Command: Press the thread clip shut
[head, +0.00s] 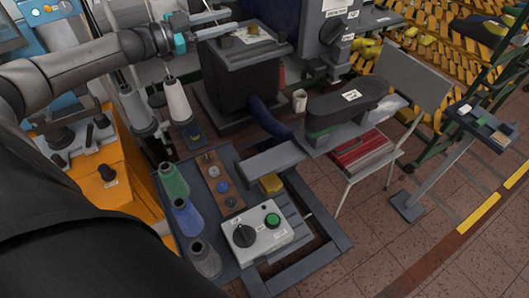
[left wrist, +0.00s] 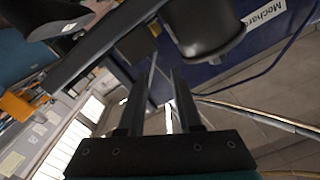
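I cannot make out the thread clip with certainty in either view. Thread cones stand at the lower left of the head view: a green one (head: 172,181), a blue one (head: 187,217), a dark grey one (head: 205,259) and a white one (head: 177,100). A brown plate (head: 210,168) with small round discs lies beside the coloured cones. My left gripper (head: 234,20) is open and empty, above and behind the cones near a dark box-shaped stand. Its two parallel fingers (left wrist: 158,92) show apart in the left wrist view. My right gripper is not in view.
A pale control box (head: 257,235) has a black knob and a green button. An orange cabinet (head: 100,180) is at left. The dark stand (head: 243,75) is below the gripper. A chair (head: 405,85) and a black shoe form (head: 345,103) are right. Floor is clear at lower right.

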